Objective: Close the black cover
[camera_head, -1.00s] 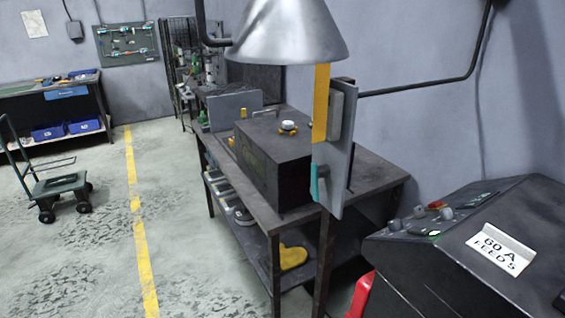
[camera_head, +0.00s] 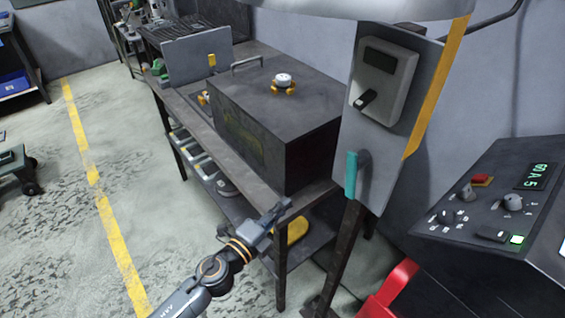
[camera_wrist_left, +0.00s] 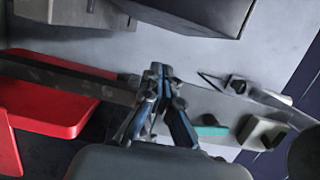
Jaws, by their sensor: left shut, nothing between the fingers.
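I cannot tell which part is a separate cover. My left gripper (camera_head: 277,211) is near the bench's front edge, below and in front of the housing and apart from it. In the left wrist view its fingers (camera_wrist_left: 160,72) are together and empty. My right gripper is not in view.
A grey upright panel (camera_head: 382,150) with a teal handle (camera_head: 351,174) stands right of the housing. A control console (camera_head: 490,205) and a red object (camera_head: 388,290) are at the right. A grey plate (camera_head: 196,55) stands behind.

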